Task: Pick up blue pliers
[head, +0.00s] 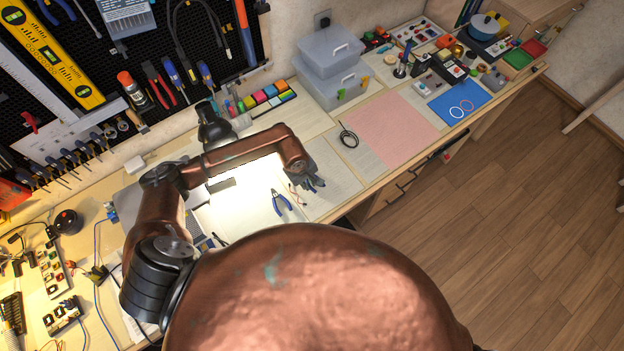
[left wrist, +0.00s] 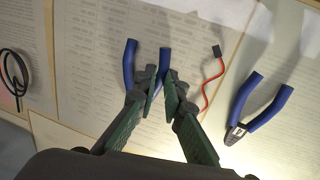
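One pair of blue-handled pliers (left wrist: 130,62) lies beneath my left gripper (left wrist: 162,88) in the left wrist view. One handle shows between the fingertips, and the jaws are hidden behind the fingers. My left gripper also shows in the head view (head: 312,184), low over the sheets on the bench. Its fingers look apart, with a narrow gap; contact with the pliers cannot be made out. A second pair of blue pliers (left wrist: 255,106) lies to the right, apart from the gripper; it also shows in the head view (head: 281,202). My right gripper is not in view.
A red wire (left wrist: 211,82) with a dark connector lies between the two pliers. A black cable coil (head: 348,136) lies near a pink mat (head: 390,131). Clear boxes (head: 333,70) stand at the back. Tools hang on the pegboard (head: 135,48). The pink mat is clear.

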